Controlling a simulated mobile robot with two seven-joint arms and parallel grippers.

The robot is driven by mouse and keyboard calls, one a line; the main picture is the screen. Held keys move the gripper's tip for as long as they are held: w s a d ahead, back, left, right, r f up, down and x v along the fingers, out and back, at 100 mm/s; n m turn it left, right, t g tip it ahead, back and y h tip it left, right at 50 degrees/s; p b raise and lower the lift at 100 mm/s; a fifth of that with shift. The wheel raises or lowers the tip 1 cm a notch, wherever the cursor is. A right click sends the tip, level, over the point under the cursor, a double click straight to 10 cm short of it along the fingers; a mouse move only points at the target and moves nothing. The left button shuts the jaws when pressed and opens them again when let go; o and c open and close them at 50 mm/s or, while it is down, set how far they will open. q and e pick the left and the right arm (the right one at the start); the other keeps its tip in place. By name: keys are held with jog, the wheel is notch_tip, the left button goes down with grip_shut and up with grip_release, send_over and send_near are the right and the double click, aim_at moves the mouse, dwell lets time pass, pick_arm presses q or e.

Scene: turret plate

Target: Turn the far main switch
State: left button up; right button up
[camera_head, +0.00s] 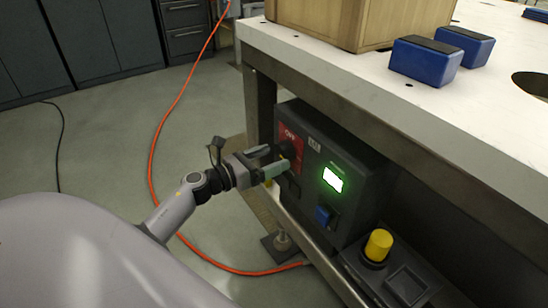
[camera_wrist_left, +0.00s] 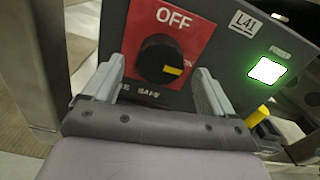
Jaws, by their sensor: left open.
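The main switch is a round black knob (camera_wrist_left: 160,60) with a yellow mark on a red plate (camera_wrist_left: 188,18) that reads OFF. The plate is on the front of a dark grey control box (camera_head: 343,165) under the table. In the head view the knob is partly hidden by my left gripper (camera_head: 277,160). In the left wrist view my left gripper (camera_wrist_left: 160,85) is open, its two fingers at either side of the knob. The yellow mark points to the lower right. I cannot tell whether the fingers touch the knob. My right gripper is not in view.
The box carries a lit green display (camera_head: 332,180) and a blue switch (camera_head: 324,215). A yellow button (camera_head: 378,245) sits lower right. The white tabletop (camera_head: 330,72) overhangs the box, with a table leg beside it. An orange cable (camera_head: 155,140) runs over the open floor.

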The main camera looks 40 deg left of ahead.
pick_arm(q)
jog(key=shift+w+d, duration=0.25)
jog(key=shift+w, duration=0.35)
jog(key=c, duration=1.1)
jog(key=shift+o, duration=0.2)
